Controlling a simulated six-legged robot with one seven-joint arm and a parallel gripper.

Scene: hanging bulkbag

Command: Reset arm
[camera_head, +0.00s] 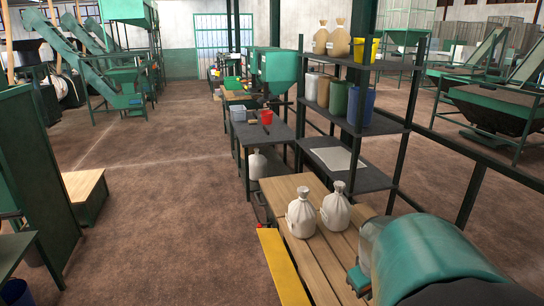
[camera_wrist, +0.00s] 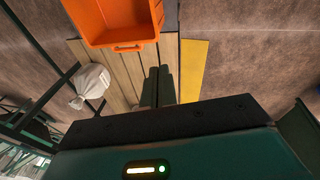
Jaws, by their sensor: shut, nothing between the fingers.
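My gripper (camera_wrist: 158,72) shows in the wrist view as two dark green fingers side by side. It is shut and empty, over the wooden slatted top (camera_wrist: 118,72). An orange crate (camera_wrist: 117,42) lies beyond the fingertips in that view, with a white tied sack (camera_wrist: 90,82) to the left. In the head view, a green rounded part of my arm fills the lower right. The gripper's fingers cannot be made out there.
In the head view, two white sacks (camera_head: 302,213) (camera_head: 335,206) stand on the wooden top (camera_head: 285,190) beside a yellow strip (camera_head: 283,268). A metal shelf (camera_head: 372,64) with sacks and buckets rises behind them. The brown floor (camera_head: 180,190) to the left is largely open.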

